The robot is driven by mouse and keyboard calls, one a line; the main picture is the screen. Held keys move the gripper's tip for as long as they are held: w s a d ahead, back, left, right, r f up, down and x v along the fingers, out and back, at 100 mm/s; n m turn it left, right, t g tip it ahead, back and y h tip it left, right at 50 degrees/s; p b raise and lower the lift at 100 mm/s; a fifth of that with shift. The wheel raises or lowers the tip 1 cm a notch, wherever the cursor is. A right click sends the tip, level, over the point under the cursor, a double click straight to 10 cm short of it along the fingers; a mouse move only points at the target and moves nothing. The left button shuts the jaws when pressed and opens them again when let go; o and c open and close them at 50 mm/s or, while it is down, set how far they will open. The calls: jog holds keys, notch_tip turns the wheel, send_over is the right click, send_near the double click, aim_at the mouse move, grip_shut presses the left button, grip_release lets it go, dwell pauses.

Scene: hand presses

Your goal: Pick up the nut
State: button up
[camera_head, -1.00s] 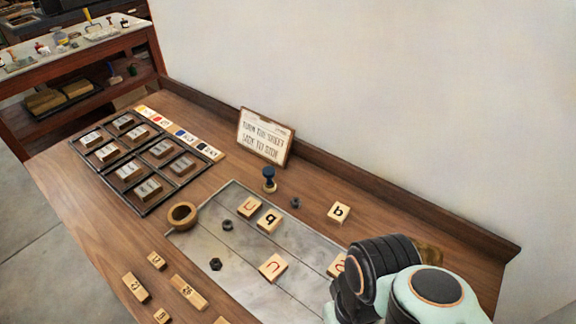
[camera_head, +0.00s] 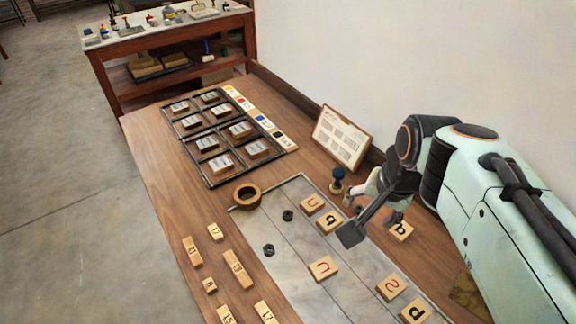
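Two dark nuts lie on the grey marble slab (camera_head: 290,275): one nut (camera_head: 288,215) near the wooden ring, and a larger one, a hex nut with a visible hole (camera_head: 268,250), lower left of it. A small dark piece beside the blue-topped stamp is mostly hidden by my gripper, so I cannot tell its shape. My gripper (camera_head: 373,227) is over the right part of the slab, right of both nuts and apart from them. Its two dark fingers are spread, with nothing seen between them.
Letter tiles (camera_head: 323,268) lie on the slab and number blocks (camera_head: 238,268) to its left. A wooden ring (camera_head: 247,195) sits at the slab's corner. A blue-topped stamp (camera_head: 337,183) and a sign (camera_head: 341,137) stand behind. A divided tray (camera_head: 183,130) is at the far left.

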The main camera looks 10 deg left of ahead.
jog(key=w+a+f, duration=0.4)
jog(key=w+a, duration=0.2)
jog(key=w, duration=0.2)
jog(key=n+g, duration=0.3)
jog(key=g, duration=0.1)
send_over(268, 250)
jog(key=shift+h, duration=0.4)
notch_tip(268, 250, down, 21)
jog(key=shift+r, duration=0.15)
notch_tip(268, 250, down, 6)
jog(key=shift+r, duration=0.1)
grip_shut()
